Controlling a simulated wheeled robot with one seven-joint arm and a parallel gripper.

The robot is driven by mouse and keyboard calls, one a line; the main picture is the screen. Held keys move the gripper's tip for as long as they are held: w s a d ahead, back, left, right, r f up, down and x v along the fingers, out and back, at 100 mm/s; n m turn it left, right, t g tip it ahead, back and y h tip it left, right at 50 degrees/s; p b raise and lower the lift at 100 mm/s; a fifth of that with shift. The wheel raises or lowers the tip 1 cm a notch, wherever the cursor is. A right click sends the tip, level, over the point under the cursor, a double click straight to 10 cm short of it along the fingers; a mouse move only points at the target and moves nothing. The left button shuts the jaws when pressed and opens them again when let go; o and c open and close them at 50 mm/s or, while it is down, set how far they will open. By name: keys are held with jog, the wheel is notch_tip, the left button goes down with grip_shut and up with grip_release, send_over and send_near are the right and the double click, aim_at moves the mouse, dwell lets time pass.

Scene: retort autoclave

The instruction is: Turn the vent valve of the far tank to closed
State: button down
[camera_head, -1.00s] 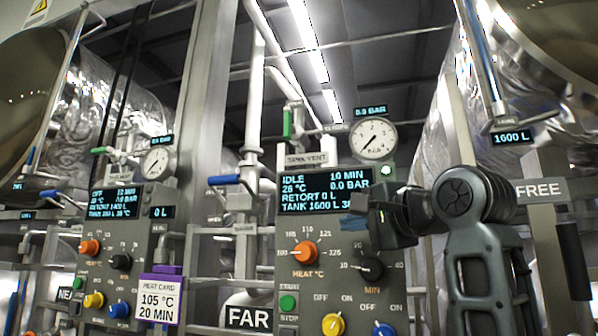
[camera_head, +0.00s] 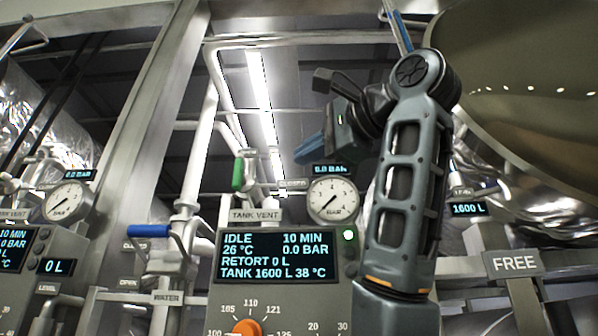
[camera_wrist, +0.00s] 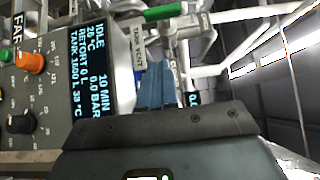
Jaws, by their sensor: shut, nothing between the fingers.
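The vent valve of the far tank has a green handle (camera_head: 238,174) standing upright above the TANK VENT label (camera_head: 255,215) in the head view. A small CLOSED plate (camera_head: 291,184) is to its right. The green handle also shows at the top of the wrist view (camera_wrist: 163,12). My gripper (camera_head: 305,151) has blue fingers, shut and empty, up and to the right of the handle in the head view, clearly apart from it. In the wrist view the shut fingers (camera_wrist: 157,85) point toward the TANK VENT label and pipework.
The pressure gauge (camera_head: 333,200) stands just right of the valve, below my gripper. The control panel (camera_head: 285,300) with its lit screen (camera_head: 270,256) is below. A blue water valve handle (camera_head: 150,231) and white pipes are at the left.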

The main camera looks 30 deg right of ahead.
jog(key=w+p, duration=0.1)
jog(key=w, duration=0.1)
jog(key=p, duration=0.2)
send_near(241, 183)
jog(key=w+d, duration=0.3)
jog(key=shift+w+a+r+p, duration=0.1)
jog(key=shift+w+a+p, duration=0.35)
jog(key=shift+w+a, duration=0.4)
jog(key=shift+w+a+r+p, duration=0.15)
jog(key=shift+w+a+p, duration=0.25)
jog(key=shift+w+a, duration=0.45)
jog(key=shift+s+a+f, duration=0.15)
jog(key=shift+s+a, duration=0.05)
jog(key=shift+s, duration=0.05)
jog(key=shift+f+b, duration=0.1)
jog(key=shift+b, duration=0.25)
jog(key=shift+m+t, duration=0.5)
jog(key=shift+m, duration=0.1)
